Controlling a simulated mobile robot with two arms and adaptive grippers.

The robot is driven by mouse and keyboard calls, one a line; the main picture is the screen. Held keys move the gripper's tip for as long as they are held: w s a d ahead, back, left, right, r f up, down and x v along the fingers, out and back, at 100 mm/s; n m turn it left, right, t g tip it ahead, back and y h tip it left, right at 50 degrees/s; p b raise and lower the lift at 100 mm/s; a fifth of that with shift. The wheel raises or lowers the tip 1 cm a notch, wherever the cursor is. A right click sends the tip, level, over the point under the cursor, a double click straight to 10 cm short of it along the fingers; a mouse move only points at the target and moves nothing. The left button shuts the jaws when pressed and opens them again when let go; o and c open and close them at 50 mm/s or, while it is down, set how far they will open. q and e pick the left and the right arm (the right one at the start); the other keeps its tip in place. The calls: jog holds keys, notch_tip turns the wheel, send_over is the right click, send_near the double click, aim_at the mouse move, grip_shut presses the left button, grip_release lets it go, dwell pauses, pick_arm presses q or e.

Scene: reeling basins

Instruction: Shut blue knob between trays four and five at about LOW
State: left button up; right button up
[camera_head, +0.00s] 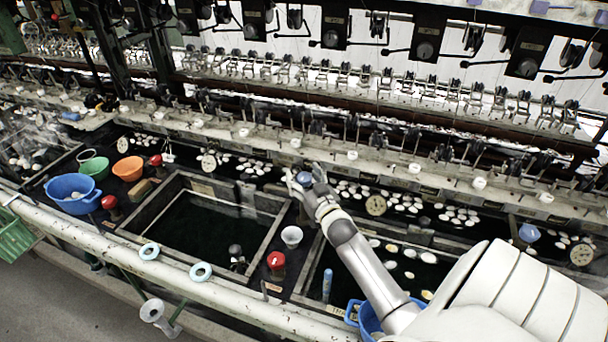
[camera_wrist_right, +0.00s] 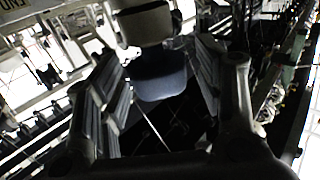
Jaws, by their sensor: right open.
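The blue knob (camera_head: 304,179) stands at the far end of the divider between two basins, near the middle of the head view. My right gripper (camera_head: 305,175) is open, with its fingers on either side of the knob. In the right wrist view the blue knob (camera_wrist_right: 160,76) sits between the two ribbed fingers, with dark gaps beside it, so contact cannot be made out. The knob's pointer and any LOW mark are not readable. My left gripper is not in view.
Another blue knob (camera_head: 528,232) stands farther right. Red knobs (camera_head: 276,262), a white cup (camera_head: 291,236) and a blue bottle (camera_head: 327,285) stand near the basins' front. Blue basin (camera_head: 72,194) and orange bowl (camera_head: 128,167) are at left. Reeling machinery runs along the back.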

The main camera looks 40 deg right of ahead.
jog(key=v, duration=1.2)
dwell(0.7)
